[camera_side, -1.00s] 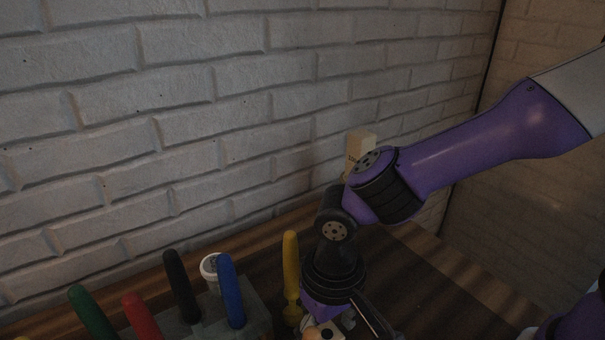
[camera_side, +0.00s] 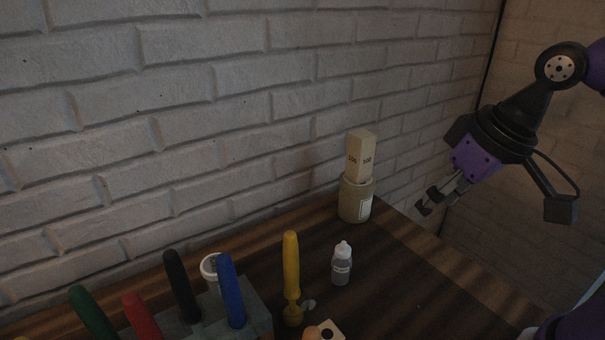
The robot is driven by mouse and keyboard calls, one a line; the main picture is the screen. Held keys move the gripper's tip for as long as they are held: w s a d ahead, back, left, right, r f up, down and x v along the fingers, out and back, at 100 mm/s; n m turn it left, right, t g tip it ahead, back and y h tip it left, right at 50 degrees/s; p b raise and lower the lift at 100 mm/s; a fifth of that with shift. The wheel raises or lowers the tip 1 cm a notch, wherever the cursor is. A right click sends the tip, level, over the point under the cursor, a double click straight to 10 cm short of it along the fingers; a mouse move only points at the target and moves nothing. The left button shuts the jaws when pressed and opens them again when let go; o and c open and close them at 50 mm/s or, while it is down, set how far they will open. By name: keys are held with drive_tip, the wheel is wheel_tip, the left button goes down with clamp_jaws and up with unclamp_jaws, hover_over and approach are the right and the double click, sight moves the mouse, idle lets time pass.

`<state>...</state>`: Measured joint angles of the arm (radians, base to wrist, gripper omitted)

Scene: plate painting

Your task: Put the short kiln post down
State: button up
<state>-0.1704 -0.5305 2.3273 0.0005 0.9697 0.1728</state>
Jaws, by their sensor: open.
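A beige square post (camera_side: 360,157) marked "100" stands upright on top of, or just behind, a tan jar (camera_side: 356,199) at the back edge of the table. A small cream block (camera_side: 331,329) with a dark hole in its face sits at the bottom edge, partly cut off. Which of these is the short kiln post I cannot tell for sure. My gripper (camera_side: 438,202) is open and empty, raised at the right, clear of both.
A small dropper bottle (camera_side: 341,266) and a yellow-handled tool (camera_side: 291,265) stand mid-table. A grey holder (camera_side: 258,308) carries several coloured handles, with a white-lidded pot (camera_side: 209,266) behind. The table's right side is clear. A brick wall (camera_side: 180,120) rises behind.

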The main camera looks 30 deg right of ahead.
drive_tip(key=shift+t+h, duration=0.4)
drive_tip(key=shift+t, duration=0.3)
drive_tip(key=d, duration=0.1)
drive_tip(key=s+d, duration=0.2)
drive_tip(key=d, duration=0.1)
drive_tip(key=shift+f, duration=0.25)
drive_tip(key=shift+c, duration=1.1)
drive_tip(key=shift+a, duration=0.1)
drive_tip(key=m+g+y, duration=0.6)
drive_tip(key=m+y, duration=0.5)
drive_tip(key=m, duration=0.3)
approach(338, 329)
drive_tip(key=f, duration=0.3)
drive_tip(key=shift+s+d, duration=0.3)
drive_tip(key=shift+d, duration=0.05)
drive_tip(key=m+y, duration=0.1)
drive_tip(key=m, duration=0.1)
drive_tip(key=a+m+y, duration=0.1)
drive_tip(key=shift+w+a+m, duration=0.15)
drive_tip(key=shift+m, duration=0.25)
drive_tip(key=x, duration=1)
drive_tip(key=shift+w+a+r, duration=0.1)
drive_tip(key=shift+w, duration=0.15)
clamp_jaws()
